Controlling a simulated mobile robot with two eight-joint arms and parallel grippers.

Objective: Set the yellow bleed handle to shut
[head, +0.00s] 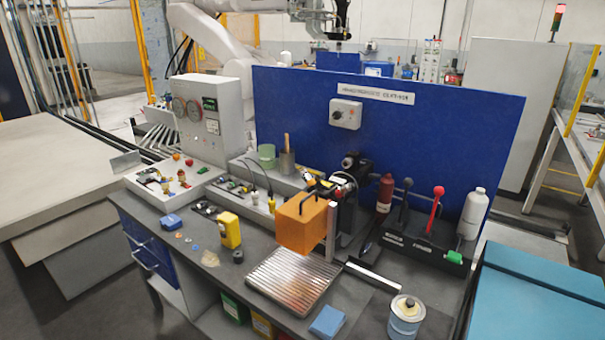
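A small yellow piece (307,178), which may be the bleed handle, shows beside the black fitting assembly (347,190) at the middle of the bench. It is partly hidden and too small for me to tell how it is turned. An orange box (305,224) with a black handle on top is in front of that assembly and hides part of it. Neither of my grippers is in view.
A ribbed metal tray (290,276) lies at the bench front, with a can (405,316) to its right. A yellow device (229,230) stands left. Black and red levers (436,205) and a white bottle (473,214) stand right. A blue panel (440,128) closes the back.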

